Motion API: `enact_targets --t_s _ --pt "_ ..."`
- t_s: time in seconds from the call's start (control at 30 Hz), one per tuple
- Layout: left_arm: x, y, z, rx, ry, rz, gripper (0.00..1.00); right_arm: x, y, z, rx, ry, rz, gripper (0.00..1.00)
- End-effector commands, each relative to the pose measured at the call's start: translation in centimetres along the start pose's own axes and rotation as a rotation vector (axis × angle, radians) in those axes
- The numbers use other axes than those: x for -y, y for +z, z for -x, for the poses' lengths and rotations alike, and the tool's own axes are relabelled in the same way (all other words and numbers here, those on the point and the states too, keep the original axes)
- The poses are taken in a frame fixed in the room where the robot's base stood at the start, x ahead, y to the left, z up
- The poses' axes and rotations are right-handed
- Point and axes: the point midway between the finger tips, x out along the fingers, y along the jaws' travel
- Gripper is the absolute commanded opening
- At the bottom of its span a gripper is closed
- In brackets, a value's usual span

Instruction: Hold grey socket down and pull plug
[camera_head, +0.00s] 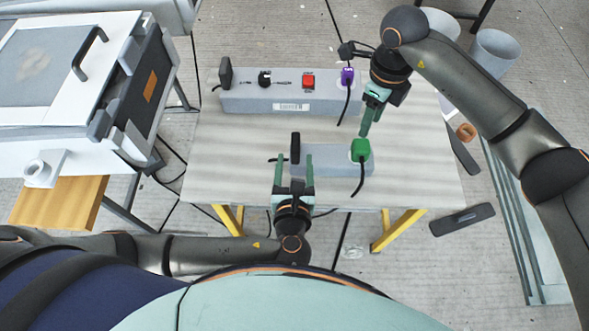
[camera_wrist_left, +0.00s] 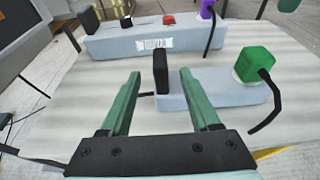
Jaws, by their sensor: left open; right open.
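A small grey socket (camera_head: 324,158) lies near the front of the table. A green plug (camera_head: 360,149) with a black cord sits at its right end, and a black plug (camera_head: 295,147) stands at its left end. My left gripper (camera_head: 294,168) is open, its fingers pointing at the left end of the socket. In the left wrist view the black plug (camera_wrist_left: 161,72) shows beyond and between the open fingers, and the green plug (camera_wrist_left: 254,65) is to their right. My right gripper (camera_head: 367,122) is open and empty, pointing down just above the green plug.
A longer grey socket (camera_head: 232,103) lies at the back of the table (camera_head: 225,165). It holds a black plug, a red switch (camera_head: 308,81) and a purple plug (camera_head: 347,76). A white case (camera_head: 70,75) stands at the left. Bare tabletop lies left of the small socket.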

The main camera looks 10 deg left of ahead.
Motion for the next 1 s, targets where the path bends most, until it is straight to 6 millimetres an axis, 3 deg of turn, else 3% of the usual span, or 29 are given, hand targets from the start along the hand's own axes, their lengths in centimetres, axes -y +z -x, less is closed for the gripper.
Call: enact_targets --t_s 0.3,0.5,0.93,1.0 --pt "0.0 0.1 -6.3 0.002 0.001 0.001 0.62 0.0 0.0 0.0 0.0 0.0 0.0 0.5" --pt "0.0 0.0 -8.8 0.0 0.0 0.002 0.62 0.0 0.0 0.0 0.0 0.0 0.0 0.5" --pt "0.0 0.0 -9.7 -0.002 -0.001 0.003 0.62 0.0 0.0 0.0 0.0 0.0 0.0 0.5" --pt "0.0 0.0 -9.7 -0.002 -0.001 0.003 0.56 0.0 0.0 0.0 0.0 0.0 0.0 0.5"
